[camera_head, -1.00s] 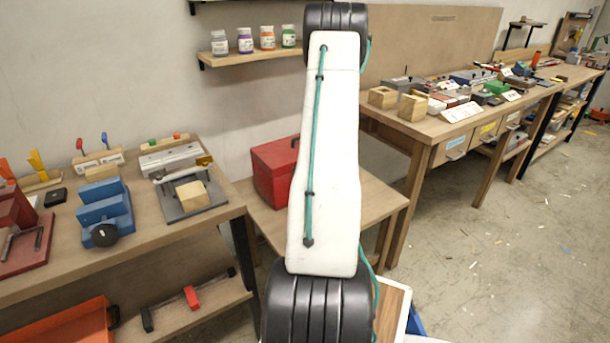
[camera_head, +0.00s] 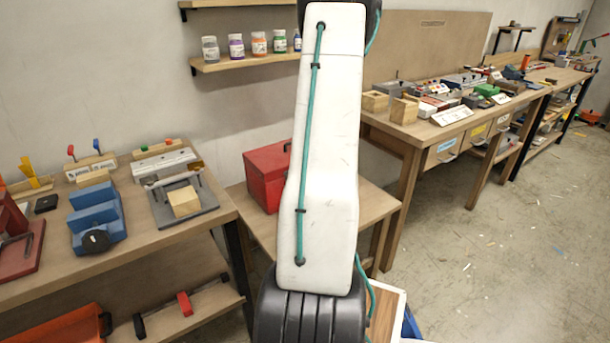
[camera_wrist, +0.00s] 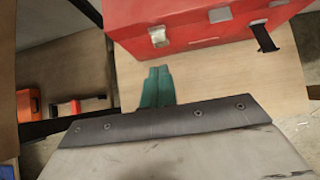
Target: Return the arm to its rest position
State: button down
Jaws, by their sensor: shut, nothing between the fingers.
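My arm stands upright in the middle of the head view, a white link between dark joints with a teal cable along it. Its upper joint is cut off by the top edge, and my gripper is out of that view. In the wrist view my gripper (camera_wrist: 157,87) shows as two teal fingers pressed together, with nothing between them. They are in front of a wooden tabletop, just below a red toolbox (camera_wrist: 200,22) in the picture. I cannot tell whether they touch anything.
The red toolbox (camera_head: 266,176) sits on a low wooden table (camera_head: 372,200) behind my arm. A workbench (camera_head: 130,245) with a blue vise (camera_head: 97,219) is at left. A longer bench (camera_head: 398,127) is at right. A jar shelf (camera_head: 245,62) is on the wall. Floor at right is mostly clear.

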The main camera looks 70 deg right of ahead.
jog(key=shift+s+a+r, duration=0.1)
jog(key=shift+s+r, duration=0.1)
jog(key=shift+r, duration=0.65)
jog(key=w+a+r+n+g+y, duration=0.1)
jog(key=w+a+r+n+y, duration=0.15)
jog(key=a+n, duration=0.6)
jog(key=w+a+r+n+y, duration=0.2)
jog(key=a+r+n+y, duration=0.3)
jog(key=a, duration=0.6)
jog(key=w+a+r+n+g+y, duration=0.1)
jog(key=w+a+r+n, duration=0.1)
jog(key=a+n, duration=0.7)
jog(key=s+a+r+n+g+h, duration=0.1)
jog(key=s+a+r+n, duration=0.3)
jog(key=a, duration=0.5)
jog(key=s+a+r+n+g+h, duration=0.1)
jog(key=s+a+r+n, duration=0.3)
jog(key=a+n, duration=0.5)
jog(key=s+a+r+n+g+h, duration=0.1)
jog(key=s+a+r+n, duration=0.3)
jog(key=a, duration=0.6)
jog(key=s+n+h, duration=0.1)
jog(key=n, duration=0.1)
jog(key=shift+a+n+g, duration=0.35)
jog(key=shift+a+g, duration=0.05)
